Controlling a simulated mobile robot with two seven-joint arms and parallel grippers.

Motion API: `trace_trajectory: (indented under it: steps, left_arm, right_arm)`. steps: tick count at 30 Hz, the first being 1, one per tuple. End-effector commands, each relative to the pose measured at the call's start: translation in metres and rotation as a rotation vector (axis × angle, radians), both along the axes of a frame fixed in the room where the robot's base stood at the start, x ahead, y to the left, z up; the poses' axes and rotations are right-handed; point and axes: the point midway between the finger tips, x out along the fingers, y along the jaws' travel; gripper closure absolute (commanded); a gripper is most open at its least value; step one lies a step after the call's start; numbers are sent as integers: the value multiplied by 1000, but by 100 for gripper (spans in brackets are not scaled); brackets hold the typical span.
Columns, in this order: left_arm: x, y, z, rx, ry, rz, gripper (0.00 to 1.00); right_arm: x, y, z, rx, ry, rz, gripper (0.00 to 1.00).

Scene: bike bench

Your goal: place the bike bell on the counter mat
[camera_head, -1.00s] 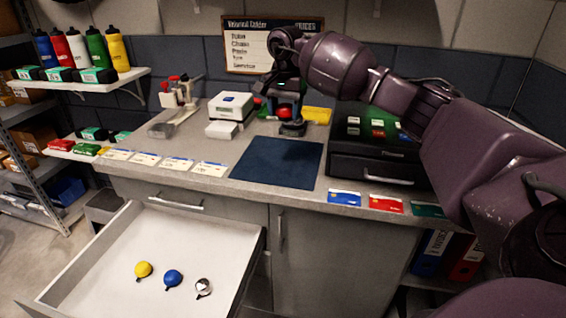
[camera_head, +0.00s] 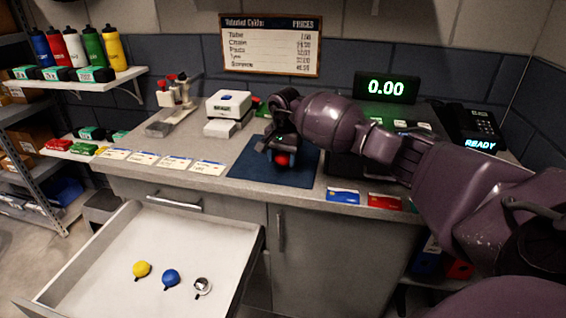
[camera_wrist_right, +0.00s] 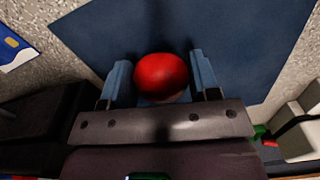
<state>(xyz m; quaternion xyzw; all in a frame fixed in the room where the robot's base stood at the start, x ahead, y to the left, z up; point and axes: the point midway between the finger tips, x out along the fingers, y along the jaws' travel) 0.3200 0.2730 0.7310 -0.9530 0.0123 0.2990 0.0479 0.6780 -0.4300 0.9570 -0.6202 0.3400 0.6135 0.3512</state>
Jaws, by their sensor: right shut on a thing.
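A red bike bell (camera_head: 282,160) is between the fingers of my right gripper (camera_head: 281,156), which is shut on it. The dark blue counter mat (camera_head: 246,168) lies on the grey counter, and the gripper with the bell is over its middle. In the right wrist view the bell (camera_wrist_right: 162,77) sits between the two blue-grey fingers (camera_wrist_right: 160,82), with the mat (camera_wrist_right: 150,30) beyond it. I cannot tell whether the bell touches the mat. My left gripper is not in view.
An open drawer (camera_head: 90,275) holds a yellow bell (camera_head: 142,269), a blue bell (camera_head: 171,278) and a silver bell (camera_head: 202,287). A white device (camera_head: 229,104) stands behind the mat. Cards (camera_head: 343,196) line the front counter edge. A lit register display (camera_head: 386,88) stands behind my arm.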

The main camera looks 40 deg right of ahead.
Motion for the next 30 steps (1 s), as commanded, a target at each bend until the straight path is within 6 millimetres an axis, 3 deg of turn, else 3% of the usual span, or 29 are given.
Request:
trace_trajectory:
  steps: [4,15,16,21,30]
  left_arm:
    - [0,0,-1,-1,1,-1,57]
    - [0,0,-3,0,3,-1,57]
    - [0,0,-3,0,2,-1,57]
    - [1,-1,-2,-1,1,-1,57]
    - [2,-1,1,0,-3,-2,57]
  right_arm:
    - [0,1,-17,1,1,1,68]
    - [0,0,-21,-1,-1,1,68]
    - [0,0,-21,0,0,1,43]
    - [0,0,-19,1,-1,1,19]
    - [0,0,-17,1,-1,1,19]
